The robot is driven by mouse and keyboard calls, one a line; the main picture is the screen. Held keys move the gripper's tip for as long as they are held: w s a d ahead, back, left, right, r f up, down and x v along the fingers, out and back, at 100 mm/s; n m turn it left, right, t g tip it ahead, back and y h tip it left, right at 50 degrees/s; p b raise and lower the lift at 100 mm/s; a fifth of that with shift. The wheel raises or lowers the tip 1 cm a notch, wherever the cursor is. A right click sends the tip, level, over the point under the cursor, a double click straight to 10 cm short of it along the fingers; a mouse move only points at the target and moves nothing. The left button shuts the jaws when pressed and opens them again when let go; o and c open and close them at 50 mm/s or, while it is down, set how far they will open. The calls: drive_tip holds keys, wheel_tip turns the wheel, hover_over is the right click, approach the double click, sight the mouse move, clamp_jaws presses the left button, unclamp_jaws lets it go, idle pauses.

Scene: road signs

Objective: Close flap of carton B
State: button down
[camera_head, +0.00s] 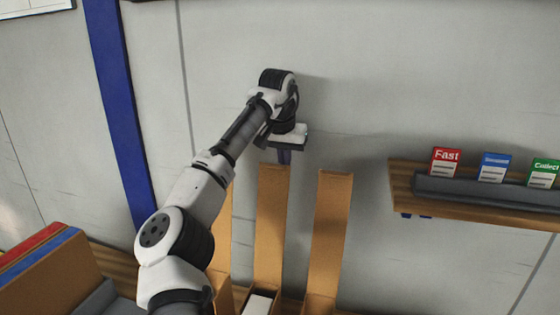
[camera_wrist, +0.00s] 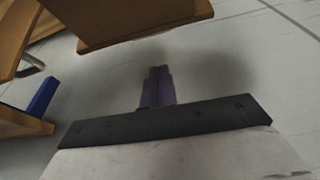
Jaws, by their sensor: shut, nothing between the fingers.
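Several brown cartons stand at the bottom of the head view with tall flaps upright: a middle flap (camera_head: 270,215), a right flap (camera_head: 329,230), and a left flap (camera_head: 227,225) partly hidden by my arm. No letter is readable, so I cannot tell which is carton B. The carton bodies are mostly cut off by the lower edge. My gripper (camera_head: 284,157) is at the top of the middle flap, near the wall; contact is unclear. In the wrist view its purple fingers (camera_wrist: 157,86) are together and empty, with a brown panel (camera_wrist: 140,22) close by.
A wooden shelf (camera_head: 404,192) on the right wall holds red, blue and green cards (camera_head: 492,168) in a dark holder. A brown box with red and blue bands (camera_head: 38,258) is at lower left. A blue post (camera_head: 118,100) runs down the wall. The wall between right flap and shelf is bare.

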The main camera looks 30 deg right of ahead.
drive_tip(key=shift+s+a+r+p, duration=0.15)
drive_tip(key=shift+s+a, duration=0.45)
drive_tip(key=shift+a, duration=0.15)
drive_tip(key=shift+s+a+r+p, duration=0.15)
drive_tip(key=shift+s+a, duration=0.45)
drive_tip(key=shift+a, duration=0.15)
